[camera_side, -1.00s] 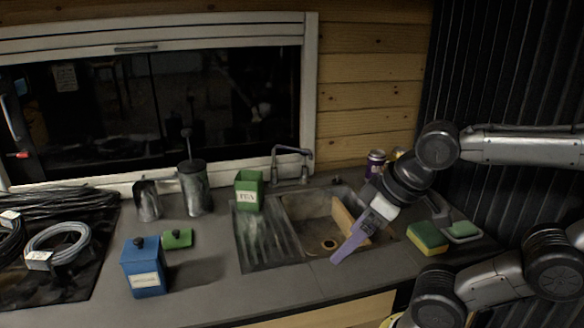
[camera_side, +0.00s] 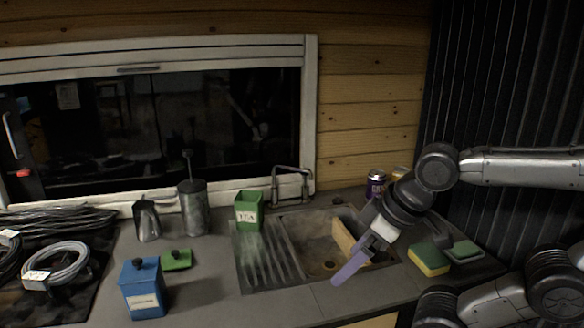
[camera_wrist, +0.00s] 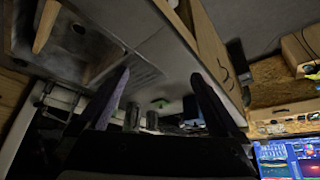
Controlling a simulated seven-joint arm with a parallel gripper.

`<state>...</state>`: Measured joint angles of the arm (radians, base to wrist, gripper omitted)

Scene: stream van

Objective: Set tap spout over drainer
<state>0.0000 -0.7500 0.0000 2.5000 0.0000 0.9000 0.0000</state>
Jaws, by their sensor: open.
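The metal tap (camera_side: 292,171) stands behind the sink, and its bent pipe shows in front of the window frame. Which way its spout points is hard to tell. The ridged drainer (camera_side: 262,258) is left of the sink basin (camera_side: 313,226). The tap also shows at the left of the wrist view (camera_wrist: 44,95), and the drainer (camera_wrist: 141,77) shows between the fingers. My gripper (camera_wrist: 160,76) is open and empty. In the side view, its purple finger (camera_side: 349,270) hangs over the basin's front right, apart from the tap.
A green tea box (camera_side: 248,211) stands at the drainer's back left. A blue box (camera_side: 142,289) and a green lid (camera_side: 177,260) are farther left. A wooden board (camera_side: 345,240) leans in the basin. A sponge (camera_side: 428,259) and purple can (camera_side: 376,184) are at the right.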

